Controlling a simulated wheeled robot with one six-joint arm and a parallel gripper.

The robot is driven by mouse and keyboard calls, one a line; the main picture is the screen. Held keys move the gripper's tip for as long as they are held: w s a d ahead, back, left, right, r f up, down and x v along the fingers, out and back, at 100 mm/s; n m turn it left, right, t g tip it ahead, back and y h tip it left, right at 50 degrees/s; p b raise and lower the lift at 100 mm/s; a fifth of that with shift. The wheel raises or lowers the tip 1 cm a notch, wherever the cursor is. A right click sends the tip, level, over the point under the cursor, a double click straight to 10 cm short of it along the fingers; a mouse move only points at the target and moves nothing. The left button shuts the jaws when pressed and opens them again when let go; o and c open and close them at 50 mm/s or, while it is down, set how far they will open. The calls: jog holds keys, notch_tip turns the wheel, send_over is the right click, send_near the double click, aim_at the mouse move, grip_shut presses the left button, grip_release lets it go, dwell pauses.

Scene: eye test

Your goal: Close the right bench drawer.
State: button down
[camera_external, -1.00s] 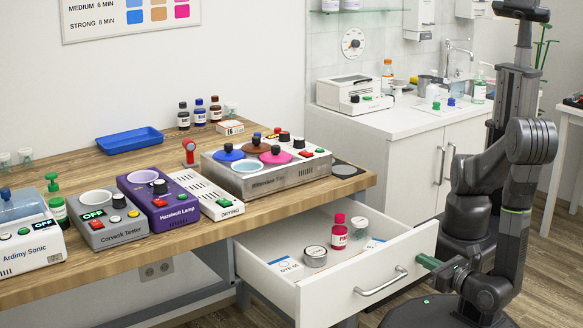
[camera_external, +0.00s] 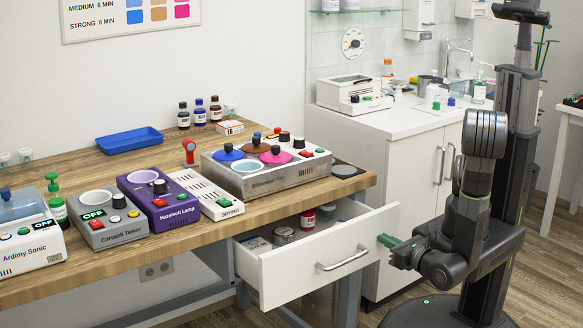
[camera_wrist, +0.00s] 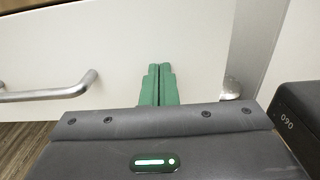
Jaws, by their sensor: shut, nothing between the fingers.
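The right bench drawer (camera_external: 290,277) is white and stands partly open under the right end of the wooden bench. Its bar handle (camera_external: 343,257) is on the front panel, and the handle also shows at the left in the wrist view (camera_wrist: 50,94). My gripper (camera_external: 384,240) has green fingers, shut and empty. It is at the right end of the drawer front, to the right of the handle. In the wrist view my fingertips (camera_wrist: 159,68) point at the white panel and seem to touch it; exact contact is hard to tell.
Inside the drawer are a red-capped bottle (camera_external: 308,218), a grey-lidded jar (camera_external: 283,236) and other small items. The wooden bench top (camera_external: 290,203) above carries several devices. A white cabinet (camera_external: 400,180) with a sink counter stands behind the drawer, to the right.

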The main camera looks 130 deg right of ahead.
jog(key=d+b, duration=0.1)
jog(key=d, duration=1.1)
jog(key=shift+d+b, duration=0.35)
jog(key=shift+d, duration=0.15)
jog(key=shift+r, duration=0.15)
jog(key=shift+w+a, duration=0.1)
jog(key=shift+a, duration=0.25)
jog(key=a, duration=1.3)
jog(key=shift+a+f, duration=0.2)
jog(key=shift+a, duration=0.05)
jog(key=shift+d, duration=6.95)
